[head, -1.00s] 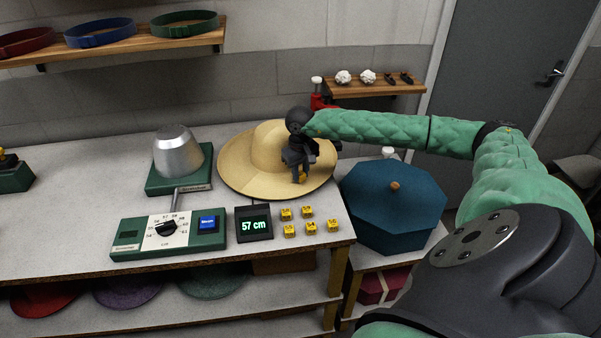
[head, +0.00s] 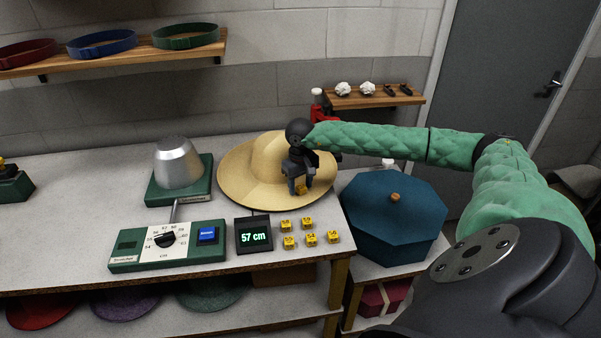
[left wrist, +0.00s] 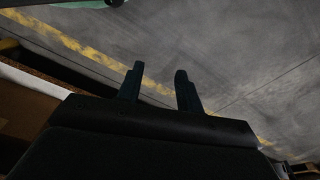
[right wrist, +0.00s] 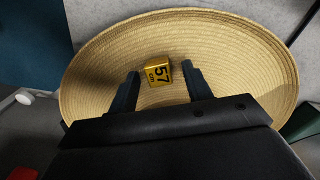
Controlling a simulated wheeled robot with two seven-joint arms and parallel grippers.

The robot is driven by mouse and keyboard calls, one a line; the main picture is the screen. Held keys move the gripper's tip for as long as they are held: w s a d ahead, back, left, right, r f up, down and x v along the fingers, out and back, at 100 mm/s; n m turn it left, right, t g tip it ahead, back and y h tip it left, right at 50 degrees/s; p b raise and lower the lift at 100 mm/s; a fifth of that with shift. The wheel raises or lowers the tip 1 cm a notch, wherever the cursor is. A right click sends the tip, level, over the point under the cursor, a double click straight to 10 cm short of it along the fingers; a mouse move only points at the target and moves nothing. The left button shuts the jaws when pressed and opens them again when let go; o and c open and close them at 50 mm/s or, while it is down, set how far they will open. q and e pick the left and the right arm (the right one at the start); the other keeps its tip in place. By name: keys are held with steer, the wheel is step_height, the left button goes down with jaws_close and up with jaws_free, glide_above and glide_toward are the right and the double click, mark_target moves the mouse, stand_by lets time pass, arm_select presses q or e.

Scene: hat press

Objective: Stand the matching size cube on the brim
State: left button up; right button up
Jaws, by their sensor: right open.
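A yellow cube marked 57 cm (right wrist: 157,73) stands on the brim of the straw hat (right wrist: 210,50). The hat (head: 238,182) lies on the bench in the head view, and the cube (head: 302,190) shows small on its front right brim. My right gripper (right wrist: 160,88) is open, its fingers on either side of and just behind the cube, apart from it. In the head view my right gripper (head: 300,185) is over the hat's right part. The display (head: 253,235) reads 57 cm. My left gripper (left wrist: 160,80) is open and empty above the floor.
Several other yellow cubes (head: 309,237) sit on the bench front beside the display. A green control box (head: 130,250) and a metal hat block (head: 176,165) stand to the left. A blue octagonal box (head: 395,205) stands right of the bench.

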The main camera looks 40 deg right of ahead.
step_height(320, 180, up, 7)
steer(key=b, duration=0.2)
steer(key=shift+f+b, duration=0.1)
steer(key=shift+b, duration=0.25)
arm_select(q)
steer(key=w+d+r, duration=0.1)
steer(key=r, duration=0.7)
steer(key=w+d+r, duration=0.1)
steer(key=w+r, duration=0.1)
steer(key=r, duration=0.6)
steer(key=shift+d, duration=0.25)
arm_select(e)
steer(key=shift+r, duration=0.5)
